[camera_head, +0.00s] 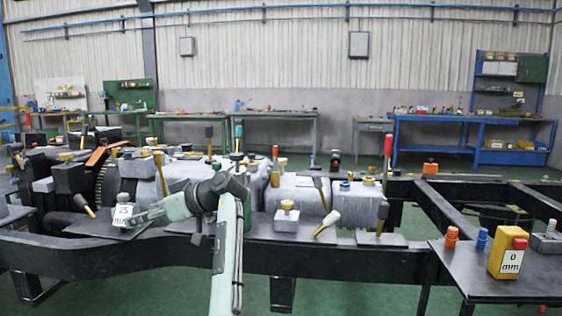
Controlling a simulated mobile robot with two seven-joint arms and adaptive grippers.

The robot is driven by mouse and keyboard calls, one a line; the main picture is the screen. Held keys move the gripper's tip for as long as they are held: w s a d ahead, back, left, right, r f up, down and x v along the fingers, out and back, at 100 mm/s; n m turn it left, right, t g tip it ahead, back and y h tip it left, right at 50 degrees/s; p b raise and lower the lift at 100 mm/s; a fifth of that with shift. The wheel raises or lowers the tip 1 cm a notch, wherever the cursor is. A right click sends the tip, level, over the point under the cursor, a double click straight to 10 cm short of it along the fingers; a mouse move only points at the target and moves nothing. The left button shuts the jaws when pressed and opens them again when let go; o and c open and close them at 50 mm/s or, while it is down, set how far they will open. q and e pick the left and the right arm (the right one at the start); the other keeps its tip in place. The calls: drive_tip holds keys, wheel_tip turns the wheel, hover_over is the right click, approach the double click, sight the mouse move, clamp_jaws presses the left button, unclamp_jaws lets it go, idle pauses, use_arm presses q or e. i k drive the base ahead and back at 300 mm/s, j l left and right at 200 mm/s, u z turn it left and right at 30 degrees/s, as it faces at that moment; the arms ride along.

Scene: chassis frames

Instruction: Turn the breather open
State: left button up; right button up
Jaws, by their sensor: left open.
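My left gripper (138,217) is over the left part of the chassis, its fingers pointing left. It is open, with its fingertips close to a small block labelled 25 mm (122,212) with a grey knob on top; I cannot tell whether they touch. The black chassis frame (330,262) carries grey machine housings with several levers and knobs. I cannot tell which of these fittings is the breather. A white-tipped lever (328,222) and a yellow-knobbed block (286,216) stand right of my arm. My right gripper is not in view.
A dark side plate (470,285) at the right holds a yellow block labelled 0 mm (507,258), an orange knob (452,237) and a blue knob (482,238). Upright levers, such as a red-handled one (388,146), stick up along the chassis. Workbenches line the far wall.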

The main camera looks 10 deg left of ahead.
sight(282, 163)
drive_tip(key=i+j+z, duration=1.15)
drive_tip(key=i+j, duration=0.3)
drive_tip(key=j, duration=0.25)
